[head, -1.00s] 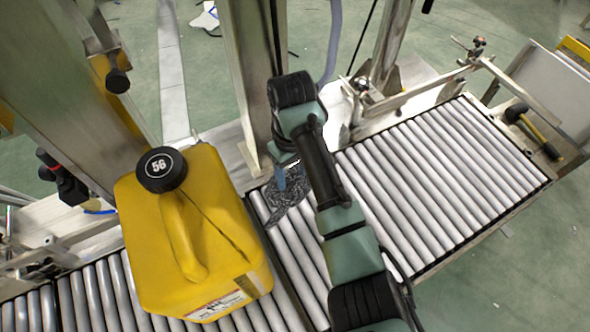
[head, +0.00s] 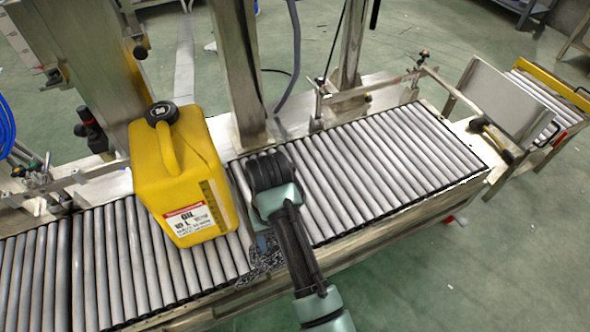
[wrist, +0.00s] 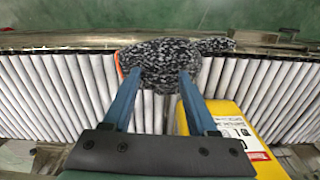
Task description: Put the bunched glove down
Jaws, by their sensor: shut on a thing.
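The bunched glove, speckled black and grey, shows in the wrist view (wrist: 160,62) between the two blue fingers of my gripper (wrist: 160,75). An orange edge shows on its left side, and one end stretches right along the conveyor's edge rail. In the head view the glove (head: 263,262) shows near the front edge of the roller conveyor (head: 375,165), just right of the yellow jug. My gripper (head: 264,242) is shut on it there, partly hidden by my arm. I cannot tell whether the glove touches the rollers or rail.
A yellow oil jug (head: 165,180) with a black cap stands on the rollers close to my gripper; it also shows in the wrist view (wrist: 225,115). Metal posts (head: 240,70) rise behind the conveyor. The right-hand rollers are clear.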

